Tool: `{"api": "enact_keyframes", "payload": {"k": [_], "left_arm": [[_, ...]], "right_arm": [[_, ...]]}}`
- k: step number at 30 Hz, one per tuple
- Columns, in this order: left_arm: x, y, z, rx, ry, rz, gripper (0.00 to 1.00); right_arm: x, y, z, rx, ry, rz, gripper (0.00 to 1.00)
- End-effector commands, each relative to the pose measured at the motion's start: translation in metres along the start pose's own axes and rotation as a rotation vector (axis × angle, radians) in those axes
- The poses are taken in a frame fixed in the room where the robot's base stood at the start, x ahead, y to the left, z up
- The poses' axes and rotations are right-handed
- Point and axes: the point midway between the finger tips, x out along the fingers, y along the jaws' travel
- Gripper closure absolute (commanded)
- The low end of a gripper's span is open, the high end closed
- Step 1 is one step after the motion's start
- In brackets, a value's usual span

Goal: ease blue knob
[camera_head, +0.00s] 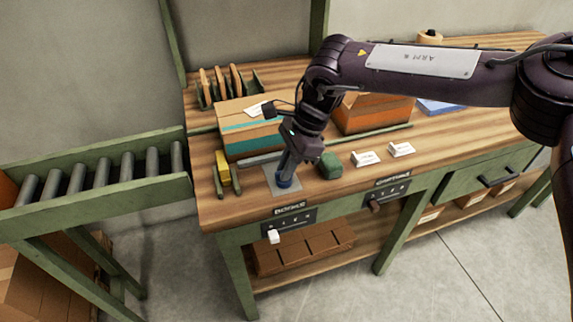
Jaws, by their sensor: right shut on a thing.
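The blue knob (284,182) stands on a grey square plate (270,178) near the front left of the wooden workbench. My right arm reaches in from the right, and its gripper (286,171) points down over the plate. The gripper is shut on the blue knob and hides its upper part. I cannot tell how far the knob is turned. My left gripper is not in view.
A green block (330,165) stands close to the right of the gripper. A yellow item (223,168) and a cardboard box (250,128) are to the left and behind. White cards (366,158) lie to the right. A roller conveyor (100,178) adjoins at left.

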Motion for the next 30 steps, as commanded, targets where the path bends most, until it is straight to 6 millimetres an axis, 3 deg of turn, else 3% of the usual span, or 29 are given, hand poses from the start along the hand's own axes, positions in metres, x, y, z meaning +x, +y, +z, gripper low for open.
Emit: {"api": "enact_keyframes", "payload": {"k": [1, 6, 16, 30], "left_arm": [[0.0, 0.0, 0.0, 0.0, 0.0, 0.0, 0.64], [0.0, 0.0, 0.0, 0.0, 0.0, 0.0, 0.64], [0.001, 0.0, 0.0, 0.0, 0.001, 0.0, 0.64], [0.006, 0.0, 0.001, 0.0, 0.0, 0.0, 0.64]], "right_arm": [[-0.001, -0.001, 0.001, -0.002, 0.0, -0.003, 0.88], [-0.001, -0.001, 0.0, -0.001, 0.0, -0.002, 0.67], [-0.005, -0.001, 0.0, 0.0, 0.0, -0.003, 0.67], [-0.073, -0.001, 0.0, -0.001, 0.001, -0.004, 0.67]]}}
